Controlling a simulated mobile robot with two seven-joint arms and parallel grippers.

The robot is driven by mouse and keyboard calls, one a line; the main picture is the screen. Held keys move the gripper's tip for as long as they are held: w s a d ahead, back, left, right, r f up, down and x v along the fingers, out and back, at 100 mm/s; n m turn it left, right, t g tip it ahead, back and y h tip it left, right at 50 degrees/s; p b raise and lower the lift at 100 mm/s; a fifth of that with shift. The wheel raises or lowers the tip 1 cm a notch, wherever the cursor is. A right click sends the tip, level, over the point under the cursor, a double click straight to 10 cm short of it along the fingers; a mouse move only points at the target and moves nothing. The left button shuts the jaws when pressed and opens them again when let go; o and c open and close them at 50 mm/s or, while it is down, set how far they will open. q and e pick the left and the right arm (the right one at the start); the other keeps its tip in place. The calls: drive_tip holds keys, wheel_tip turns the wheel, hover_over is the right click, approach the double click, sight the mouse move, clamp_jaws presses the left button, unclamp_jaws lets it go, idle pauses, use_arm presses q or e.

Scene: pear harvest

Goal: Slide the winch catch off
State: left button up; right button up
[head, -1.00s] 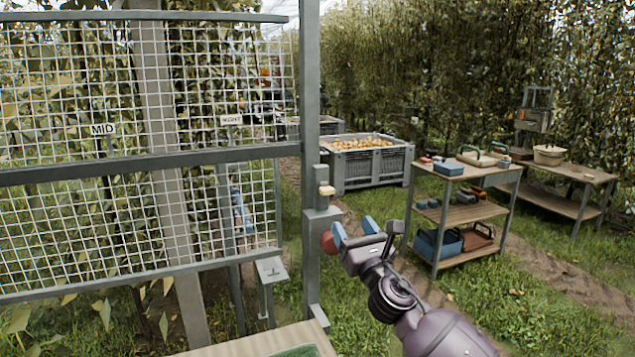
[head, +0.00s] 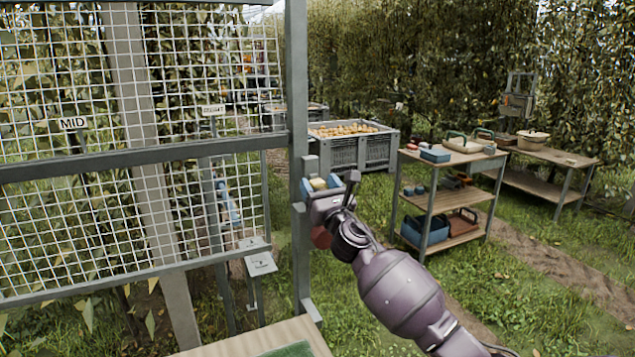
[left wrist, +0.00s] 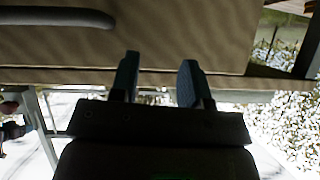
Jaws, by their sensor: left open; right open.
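A cream-yellow knob (head: 318,184), which looks like the catch, sits on the grey gate post (head: 299,120). My right gripper (head: 320,184) is open with its blue fingertips on either side of the knob; whether they touch it I cannot tell. The gripper body hides most of the grey housing below the knob. A red round part (head: 321,237) shows just under the gripper. My left gripper (left wrist: 159,82) is open and empty in the left wrist view, under or beside a wooden board (left wrist: 180,40); it is not in the head view.
A white wire-mesh gate panel (head: 60,220) fills the left. A small grey pedestal (head: 261,264) stands by the post. A wooden tabletop (head: 220,347) is at the bottom. A shelf cart (head: 455,200) and a grey pear crate (head: 345,152) stand behind to the right. Grass is open between.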

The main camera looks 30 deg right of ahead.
drive_tip(key=shift+w+r, duration=0.3)
drive_tip(key=shift+w, duration=0.35)
drive_tip(key=shift+c, duration=0.2)
